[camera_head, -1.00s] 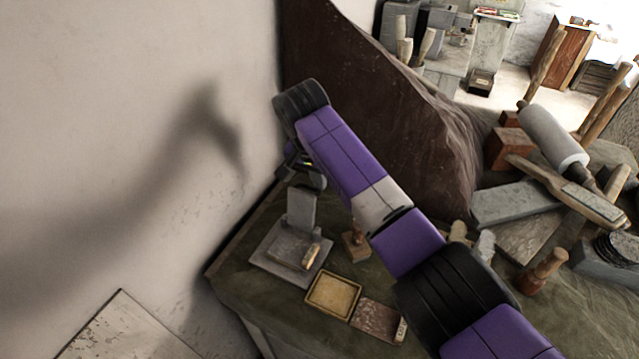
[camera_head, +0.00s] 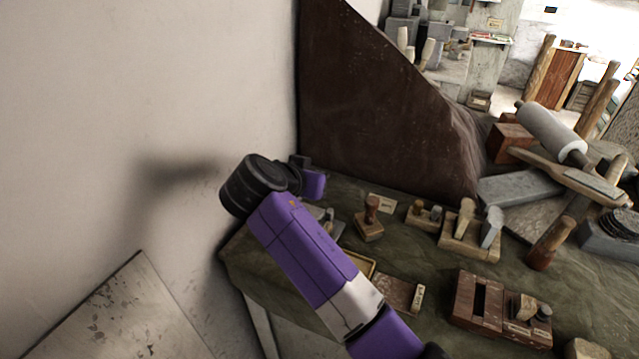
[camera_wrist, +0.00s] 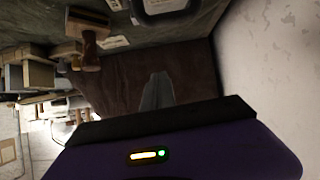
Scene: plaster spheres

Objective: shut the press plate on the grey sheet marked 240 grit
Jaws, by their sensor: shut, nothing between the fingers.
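A small grey press (camera_head: 328,217) stands on the bench beside the wall. My arm hides most of it in the head view, so I cannot tell how its plate stands now. The sheet and its 240 grit marking cannot be made out. In the wrist view, a pale grey object with a dark border at the top edge (camera_wrist: 165,6) may be part of the press. My gripper (camera_wrist: 157,92) shows as a grey wedge of closed fingers with nothing between them, in front of the dark brown board. In the head view its fingertips are not clear.
A yellowish tray (camera_head: 358,262) and a speckled brown plate (camera_head: 398,292) lie in front. The brown board (camera_head: 375,100) rises behind, and the wall (camera_head: 150,90) closes the left side.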

